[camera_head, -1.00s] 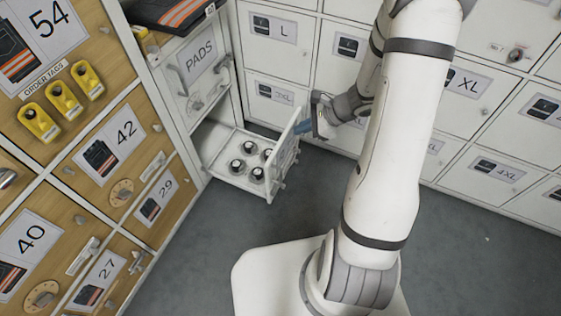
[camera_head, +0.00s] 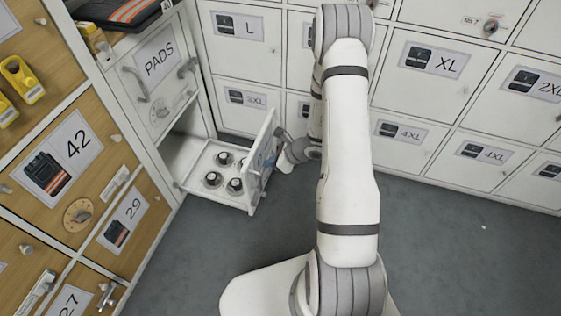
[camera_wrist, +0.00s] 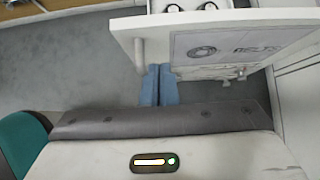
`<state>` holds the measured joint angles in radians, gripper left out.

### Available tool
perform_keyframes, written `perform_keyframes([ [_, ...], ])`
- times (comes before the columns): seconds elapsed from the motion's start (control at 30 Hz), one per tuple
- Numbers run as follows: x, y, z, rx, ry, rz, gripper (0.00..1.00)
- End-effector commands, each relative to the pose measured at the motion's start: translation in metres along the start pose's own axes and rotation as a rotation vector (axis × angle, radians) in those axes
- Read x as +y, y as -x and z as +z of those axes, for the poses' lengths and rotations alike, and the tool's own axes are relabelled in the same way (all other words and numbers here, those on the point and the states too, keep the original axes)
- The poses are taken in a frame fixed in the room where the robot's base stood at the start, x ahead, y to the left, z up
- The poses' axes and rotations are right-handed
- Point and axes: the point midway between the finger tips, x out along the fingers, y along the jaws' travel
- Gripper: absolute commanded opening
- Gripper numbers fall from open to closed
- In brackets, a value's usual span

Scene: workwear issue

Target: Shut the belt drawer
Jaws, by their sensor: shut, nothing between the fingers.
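The belt drawer (camera_head: 228,197) stands pulled out below the PADS drawer, with several dark round rolled items inside. Its white front panel (camera_head: 262,160) faces right, towards my arm. In the head view the drawer front partly hides the gripper.
The PADS drawer (camera_head: 160,68) above is closed and has handles. White lockers (camera_head: 415,140) stand behind and to the right of my arm. Wooden lockers (camera_head: 75,150) stand at left. Grey floor (camera_head: 440,240) is open in front of the lockers.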

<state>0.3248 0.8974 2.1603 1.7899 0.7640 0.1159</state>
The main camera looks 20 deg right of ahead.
Motion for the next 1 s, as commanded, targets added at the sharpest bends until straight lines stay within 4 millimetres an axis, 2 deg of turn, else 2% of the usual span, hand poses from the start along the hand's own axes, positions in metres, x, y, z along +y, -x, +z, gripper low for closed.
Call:
perform_keyframes([
  [0.03,0.001,-0.01,0.002,0.0,0.004,0.002,0.0],
  [0.3,0.0,-0.029,0.025,0.001,0.001,0.0,0.0],
  [0.77,-0.001,-0.03,0.028,0.0,-0.002,-0.002,0.0],
  [1.0,-0.009,-0.036,0.034,-0.001,-0.015,-0.018,0.0],
])
